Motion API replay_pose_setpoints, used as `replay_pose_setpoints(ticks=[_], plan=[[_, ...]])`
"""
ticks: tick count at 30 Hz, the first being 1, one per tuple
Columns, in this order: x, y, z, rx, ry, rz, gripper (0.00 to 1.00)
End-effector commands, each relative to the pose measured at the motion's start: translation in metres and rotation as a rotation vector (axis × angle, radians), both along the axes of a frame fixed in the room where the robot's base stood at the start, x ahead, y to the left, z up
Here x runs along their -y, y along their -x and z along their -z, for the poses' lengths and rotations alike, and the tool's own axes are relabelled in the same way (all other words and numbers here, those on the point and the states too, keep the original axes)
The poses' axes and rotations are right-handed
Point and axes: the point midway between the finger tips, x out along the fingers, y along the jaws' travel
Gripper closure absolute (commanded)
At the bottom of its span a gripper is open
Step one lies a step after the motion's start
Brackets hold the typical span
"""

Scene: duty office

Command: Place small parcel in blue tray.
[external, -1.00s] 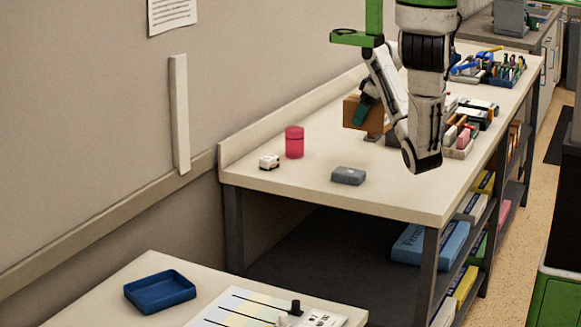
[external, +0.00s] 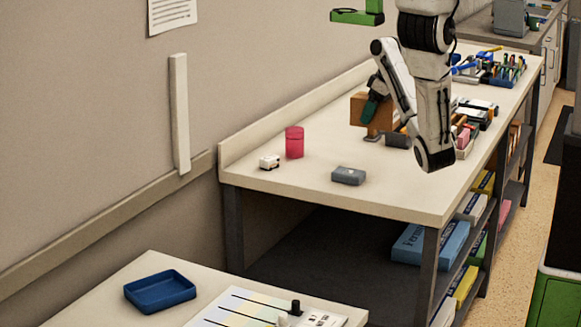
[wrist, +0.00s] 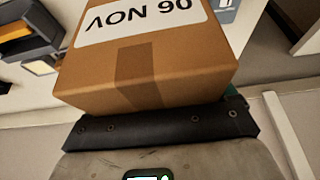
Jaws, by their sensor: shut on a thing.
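The small parcel, a brown cardboard box (external: 368,112), is in my gripper (external: 371,107) above the long bench, behind the red cup. In the wrist view the parcel (wrist: 150,70) fills the middle, with a white label reading upside down and a tape strip. My gripper's dark jaw (wrist: 160,125) lies along its near edge; the other finger is hidden. The blue tray (external: 160,287) sits empty on the near table at the lower left, well away from the parcel.
A red cup (external: 294,142), a small white item (external: 269,162) and a grey box (external: 348,176) stand on the bench (external: 300,180). Stationery trays (external: 490,72) are at its far right. A gap separates both tables.

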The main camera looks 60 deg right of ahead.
Motion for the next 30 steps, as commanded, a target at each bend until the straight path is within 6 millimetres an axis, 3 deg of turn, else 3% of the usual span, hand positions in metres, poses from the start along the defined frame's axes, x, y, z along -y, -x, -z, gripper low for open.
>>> replay_pose_setpoints(ticks=[8, 18, 24, 30], plan=[[-0.063, -0.077, 0.01, -0.001, 0.001, -0.204, 0.58], [-0.183, -0.162, 0.021, -0.002, 0.003, -0.499, 0.58], [-0.265, -0.193, 0.027, -0.001, 0.003, -0.672, 0.58], [-0.352, -0.208, 0.034, -0.001, 0.003, -0.845, 0.58]])
